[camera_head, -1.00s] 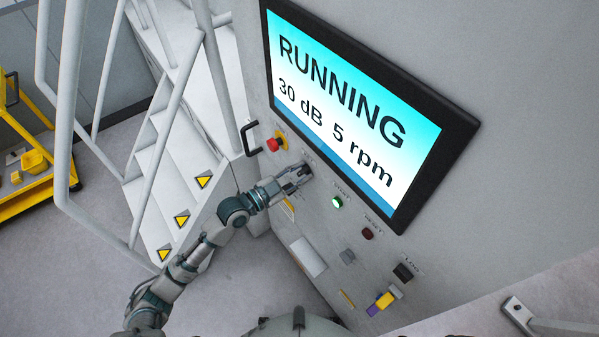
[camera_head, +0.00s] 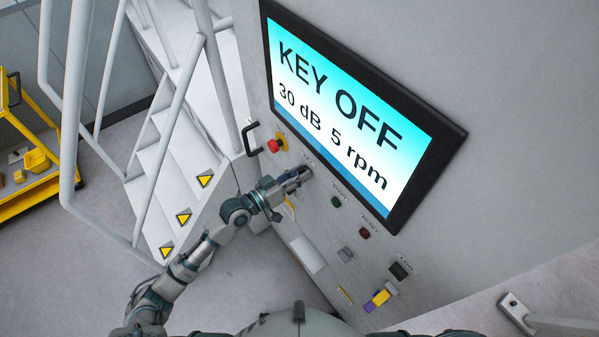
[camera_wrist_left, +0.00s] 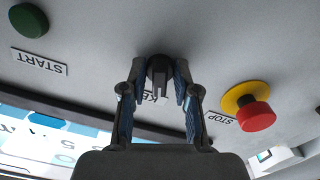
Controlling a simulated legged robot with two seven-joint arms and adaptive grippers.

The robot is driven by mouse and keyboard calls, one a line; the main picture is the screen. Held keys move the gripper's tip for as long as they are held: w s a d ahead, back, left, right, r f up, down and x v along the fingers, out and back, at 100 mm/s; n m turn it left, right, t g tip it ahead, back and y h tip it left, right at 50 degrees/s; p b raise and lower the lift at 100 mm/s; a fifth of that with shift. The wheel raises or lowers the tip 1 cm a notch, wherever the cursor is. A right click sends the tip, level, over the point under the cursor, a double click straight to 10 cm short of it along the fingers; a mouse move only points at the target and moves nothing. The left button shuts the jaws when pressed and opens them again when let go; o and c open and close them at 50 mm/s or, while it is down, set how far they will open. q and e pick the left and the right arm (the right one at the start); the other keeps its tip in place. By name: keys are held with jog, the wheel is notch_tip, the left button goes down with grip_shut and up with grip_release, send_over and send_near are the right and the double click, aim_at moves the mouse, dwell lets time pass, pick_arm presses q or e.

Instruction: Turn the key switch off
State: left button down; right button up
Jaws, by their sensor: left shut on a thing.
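The key switch (camera_wrist_left: 159,76) is a dark round knob with a raised grip on the grey panel, above a label partly hidden by my fingers. My left gripper (camera_wrist_left: 160,84) is shut on it, one blue-padded finger on each side. In the head view my left gripper (camera_head: 297,176) reaches the panel below the screen and hides the switch. The screen (camera_head: 345,115) reads KEY OFF, 30 dB, 5 rpm. My right gripper is not in view.
A red stop button on a yellow base (camera_wrist_left: 250,108) sits close beside my gripper. A green START button (camera_head: 336,202) and a dark red button (camera_head: 364,232) lie along the panel. A black handle (camera_head: 251,138) and white stairs (camera_head: 170,150) stand to the left.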

pick_arm(q)
jog(key=shift+f+n, duration=0.2)
jog(key=shift+n, duration=0.7)
jog(key=c, duration=1.2)
grip_release()
jog(key=shift+o, duration=0.2)
jog(key=shift+w, duration=0.1)
jog(key=v, duration=1.2)
